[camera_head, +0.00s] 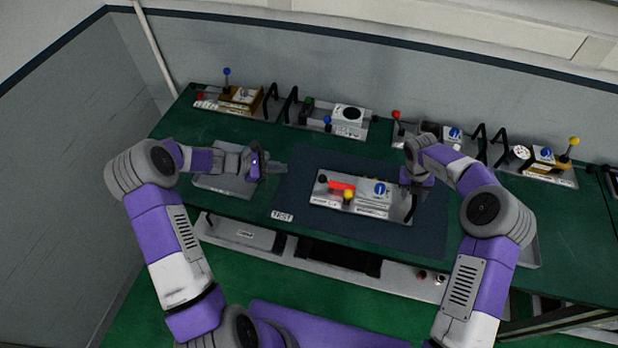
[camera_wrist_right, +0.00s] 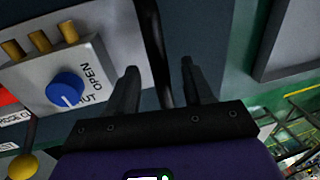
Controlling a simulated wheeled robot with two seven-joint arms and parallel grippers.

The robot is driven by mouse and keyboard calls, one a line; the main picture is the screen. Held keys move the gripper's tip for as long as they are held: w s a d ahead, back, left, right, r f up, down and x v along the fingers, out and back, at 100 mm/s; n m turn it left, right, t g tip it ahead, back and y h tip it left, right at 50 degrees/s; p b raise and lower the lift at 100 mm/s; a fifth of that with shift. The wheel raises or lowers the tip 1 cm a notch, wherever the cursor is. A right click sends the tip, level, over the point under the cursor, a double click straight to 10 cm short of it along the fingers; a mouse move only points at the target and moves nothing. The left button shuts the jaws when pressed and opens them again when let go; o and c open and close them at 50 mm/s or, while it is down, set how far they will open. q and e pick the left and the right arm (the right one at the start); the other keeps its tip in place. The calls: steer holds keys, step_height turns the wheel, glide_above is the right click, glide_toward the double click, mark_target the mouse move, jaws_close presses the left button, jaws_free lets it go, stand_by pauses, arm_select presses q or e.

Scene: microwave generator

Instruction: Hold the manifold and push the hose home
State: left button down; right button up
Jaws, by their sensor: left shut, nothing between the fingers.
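The manifold (camera_head: 372,200) is a light grey block with a blue knob (camera_head: 380,188) on a pale panel on the dark mat. In the right wrist view the manifold (camera_wrist_right: 85,65) shows several brass stubs, the blue knob (camera_wrist_right: 64,90) and OPEN lettering. My left gripper (camera_head: 280,168) is shut and empty, left of the panel. The hose's ends are unclear.
The panel also carries a red part (camera_head: 341,186) and a yellow-knobbed lever (camera_head: 347,195). A grey tray (camera_head: 222,184) lies at the left. The mat's left part (camera_head: 295,195) is clear.

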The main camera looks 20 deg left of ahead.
steer(key=shift+r, duration=0.1)
step_height(320, 180, up, 12)
steer(key=a, duration=0.2)
steer(key=shift+a, duration=0.15)
steer(key=shift+f, duration=0.2)
